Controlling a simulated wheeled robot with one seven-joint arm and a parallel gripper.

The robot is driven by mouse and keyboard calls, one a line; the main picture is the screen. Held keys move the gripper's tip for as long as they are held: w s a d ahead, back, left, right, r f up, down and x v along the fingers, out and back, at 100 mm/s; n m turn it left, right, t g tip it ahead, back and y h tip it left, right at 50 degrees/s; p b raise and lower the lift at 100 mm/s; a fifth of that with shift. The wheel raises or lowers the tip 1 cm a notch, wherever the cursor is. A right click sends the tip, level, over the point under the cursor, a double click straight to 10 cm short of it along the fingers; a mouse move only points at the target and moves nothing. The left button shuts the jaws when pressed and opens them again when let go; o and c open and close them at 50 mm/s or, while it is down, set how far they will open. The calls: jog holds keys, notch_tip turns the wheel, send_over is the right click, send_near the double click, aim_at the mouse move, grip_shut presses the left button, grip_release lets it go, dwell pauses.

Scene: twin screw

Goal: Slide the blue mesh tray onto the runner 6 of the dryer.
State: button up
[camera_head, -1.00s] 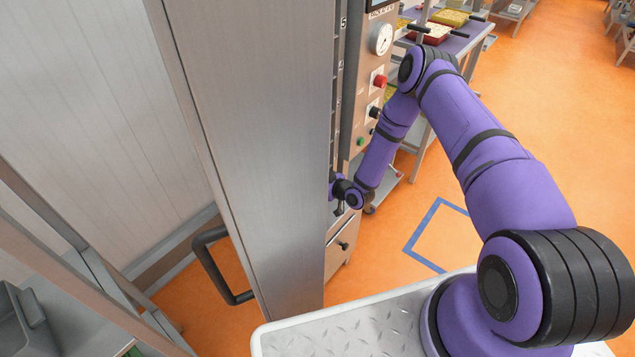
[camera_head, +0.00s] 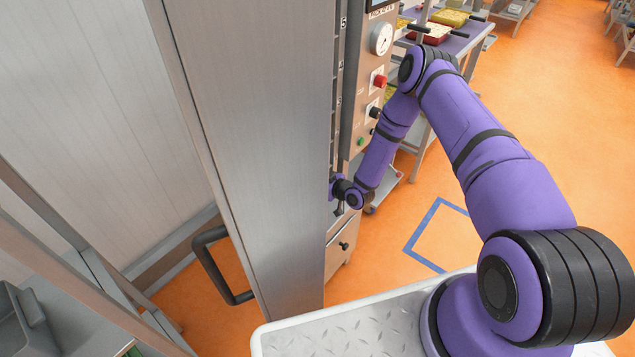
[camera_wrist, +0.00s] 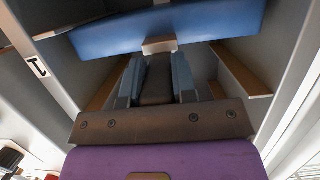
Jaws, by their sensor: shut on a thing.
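The blue mesh tray (camera_wrist: 165,27) spans the top of the wrist view, inside the dryer, and its blue front side faces me. My gripper (camera_wrist: 158,48) is shut on the tan tab at the middle of that side. Brown runners (camera_wrist: 240,72) line the dryer's inner walls at right and left. A numbered strip (camera_wrist: 38,66) runs up the left, but I cannot read its mark surely. In the head view the dryer (camera_head: 352,150) is partly hidden by its open door (camera_head: 255,150), which also hides the tray and my fingertips.
The dryer's open door has a dark handle (camera_head: 222,265) low on its left side. A control panel with a red button (camera_head: 380,81) and gauge is on the dryer front. A cart (camera_head: 470,30) with trays stands behind. Orange floor with a blue outline (camera_head: 437,232) is clear.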

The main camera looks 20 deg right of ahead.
jog(key=shift+o, duration=1.1)
grip_shut()
jog(key=shift+r, duration=0.75)
jog(key=shift+s+d, duration=0.75)
jog(key=shift+s, duration=0.25)
jog(key=shift+s+d, duration=0.7)
jog(key=shift+s, duration=0.3)
jog(key=s+d, duration=1)
jog(key=s, duration=0.3)
jog(key=shift+s, duration=0.35)
